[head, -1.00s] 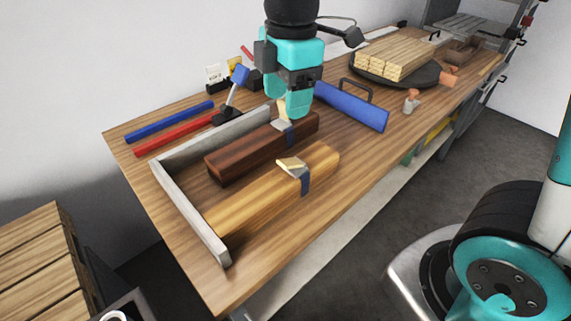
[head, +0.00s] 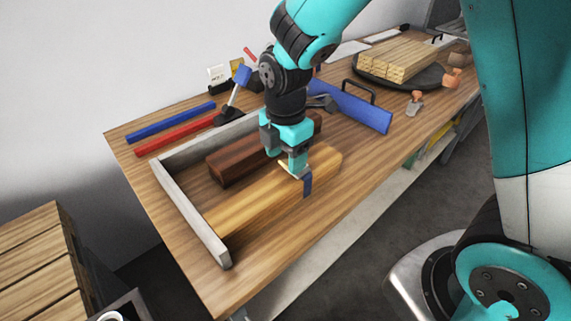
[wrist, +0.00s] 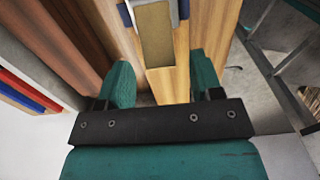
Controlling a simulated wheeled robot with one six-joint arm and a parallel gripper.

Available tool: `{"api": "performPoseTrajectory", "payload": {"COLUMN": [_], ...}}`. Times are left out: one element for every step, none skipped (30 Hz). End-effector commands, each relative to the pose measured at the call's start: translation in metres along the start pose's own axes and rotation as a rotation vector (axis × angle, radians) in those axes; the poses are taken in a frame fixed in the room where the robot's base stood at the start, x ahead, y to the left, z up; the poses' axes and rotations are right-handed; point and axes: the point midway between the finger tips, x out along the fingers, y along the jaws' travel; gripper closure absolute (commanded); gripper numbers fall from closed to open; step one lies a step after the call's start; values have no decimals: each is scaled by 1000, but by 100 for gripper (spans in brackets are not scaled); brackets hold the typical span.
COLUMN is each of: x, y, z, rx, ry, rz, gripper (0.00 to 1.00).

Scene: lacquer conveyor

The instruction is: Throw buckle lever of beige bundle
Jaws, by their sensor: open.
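The beige bundle (head: 250,208) is a long light-wood block lying along the front of the bench. A dark blue strap (head: 307,186) goes around it, with a metal buckle and a pale lever plate (wrist: 154,35) on top. My gripper (head: 297,172) points down over this buckle and hides most of it in the head view. In the wrist view my open fingers (wrist: 160,78) straddle the beige wood, with the lever plate ahead, between their lines. I cannot tell whether a finger touches the lever.
A dark brown bundle (head: 228,166) lies parallel behind, its buckle hidden by my gripper. A grey L-shaped fence (head: 190,212) borders both bundles at left and back. Red (head: 175,133) and blue (head: 170,121) bars lie behind it.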

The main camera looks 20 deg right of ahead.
Motion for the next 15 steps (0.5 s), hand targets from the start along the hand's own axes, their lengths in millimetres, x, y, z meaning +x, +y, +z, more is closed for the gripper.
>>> {"api": "performPoseTrajectory", "payload": {"x": [9,12,16,19,21,23,24,26,26,26,27,26,26,26,26], "y": [0,0,0,0,0,0,0,0,0,0,0,0,0,0,0], "z": [0,0,0,0,0,0,0,0,0,0,0,0,0,0,0], "rx": [0,0,0,0,0,0,0,0,0,0,0,0,0,0,0], "ry": [0,0,0,0,0,0,0,0,0,0,0,0,0,0,0], "rz": [-4,-3,-3,-3,-2,-1,-1,-1,-1,-1,-1,0,0,0,0], "gripper": [40,40,40,40,40,40,40,40,40,40,40,40,40,40,40]}}
